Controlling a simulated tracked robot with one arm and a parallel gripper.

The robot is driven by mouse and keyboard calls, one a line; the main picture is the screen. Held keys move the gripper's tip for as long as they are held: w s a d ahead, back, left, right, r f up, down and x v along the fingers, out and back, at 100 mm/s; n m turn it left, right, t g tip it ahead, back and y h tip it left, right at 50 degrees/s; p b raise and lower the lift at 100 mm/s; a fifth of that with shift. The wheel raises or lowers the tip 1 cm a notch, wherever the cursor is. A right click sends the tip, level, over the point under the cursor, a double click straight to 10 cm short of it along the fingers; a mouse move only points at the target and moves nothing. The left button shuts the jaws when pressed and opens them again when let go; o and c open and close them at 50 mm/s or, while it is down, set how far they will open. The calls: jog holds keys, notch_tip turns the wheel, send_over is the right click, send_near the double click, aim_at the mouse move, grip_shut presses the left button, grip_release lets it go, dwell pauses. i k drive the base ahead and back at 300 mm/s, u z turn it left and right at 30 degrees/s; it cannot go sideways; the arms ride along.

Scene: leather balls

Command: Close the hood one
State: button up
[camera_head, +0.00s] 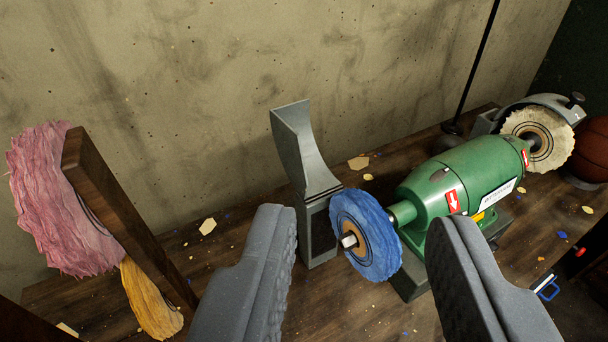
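A green bench polisher (462,180) stands on the wooden bench with a blue buffing wheel (365,235) on its left end and a cream wheel (539,138) on its right end. A grey metal hood (300,150) stands behind the blue wheel, tilted up and leaving the wheel uncovered. A second curved grey hood (556,104) sits over the cream wheel. My gripper (352,260) is open and empty, its two dark padded fingers apart in the foreground. The blue wheel shows between the fingers, beyond them. The exact depth gap cannot be told.
A pink buffing wheel (58,205) and a yellow one (150,300) hang by a wooden board (120,215) at left. A leather ball (592,150) sits far right. A thin dark pole (478,70) rises behind the polisher. A concrete wall backs the bench (225,255); scraps litter it.

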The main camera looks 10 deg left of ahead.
aim_at(303, 165)
jog(key=u, duration=1.75)
jog(key=k, duration=0.95)
jog(key=z, duration=1.2)
jog(key=i, duration=1.3)
jog(key=u, duration=0.05)
